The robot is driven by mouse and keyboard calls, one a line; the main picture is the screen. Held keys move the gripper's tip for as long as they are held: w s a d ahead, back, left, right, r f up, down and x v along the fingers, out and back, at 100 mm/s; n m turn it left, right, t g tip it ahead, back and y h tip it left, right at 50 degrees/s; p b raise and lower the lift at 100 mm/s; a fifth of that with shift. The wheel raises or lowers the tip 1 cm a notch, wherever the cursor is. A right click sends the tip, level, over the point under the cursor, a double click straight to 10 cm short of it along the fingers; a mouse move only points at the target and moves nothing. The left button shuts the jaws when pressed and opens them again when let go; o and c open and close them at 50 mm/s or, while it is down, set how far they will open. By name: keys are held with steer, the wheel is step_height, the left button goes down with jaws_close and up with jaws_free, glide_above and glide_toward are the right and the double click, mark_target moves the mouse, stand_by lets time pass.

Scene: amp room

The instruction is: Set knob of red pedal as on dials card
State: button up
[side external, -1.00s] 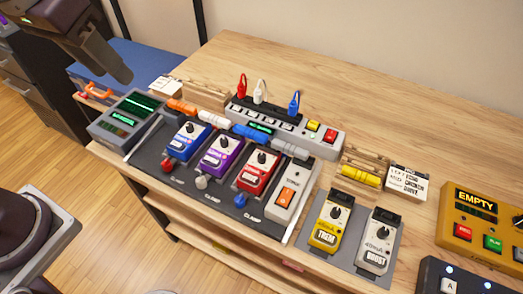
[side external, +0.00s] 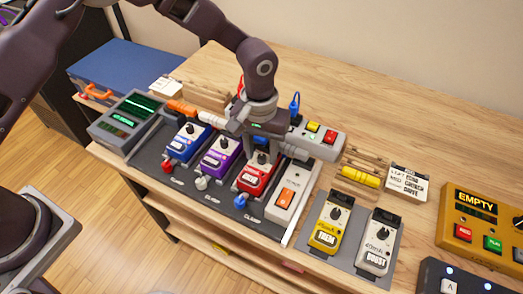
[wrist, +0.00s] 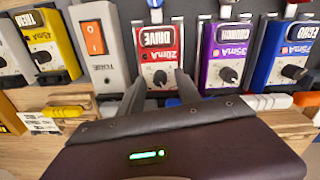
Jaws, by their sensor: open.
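The red pedal (side external: 255,180), labelled DRIVE, sits on the dark board between the purple pedal and a grey unit with an orange switch. It also shows in the wrist view (wrist: 160,42). Its dark knob (wrist: 160,77) shows between my fingertips; which way its pointer faces is too small to tell. My gripper (wrist: 159,82) is open, with one finger on each side of the knob; contact is not clear. In the side view my gripper (side external: 262,150) is over the pedal's knob end. A small white card (side external: 166,87) lies at the back left, its writing unreadable; I cannot tell whether it is the dials card.
The purple pedal (side external: 222,155) and blue pedal (side external: 187,142) stand close on the left. The grey switch unit (side external: 291,200) stands close on the right. A power strip (side external: 325,141) with plugs lies behind. A card with pedal names (side external: 408,182) lies at the right.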

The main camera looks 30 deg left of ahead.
steer(key=shift+f, duration=0.15)
steer(key=shift+c, duration=0.2)
jaws_close()
steer(key=shift+m, duration=0.4)
steer(key=m, duration=0.7)
steer(key=shift+m, duration=0.3)
steer(key=m, duration=0.3)
steer(key=shift+w+m, duration=0.1)
steer(key=shift+m, duration=0.2)
steer(key=shift+d+m, duration=0.1)
steer(key=shift+m, duration=1.7)
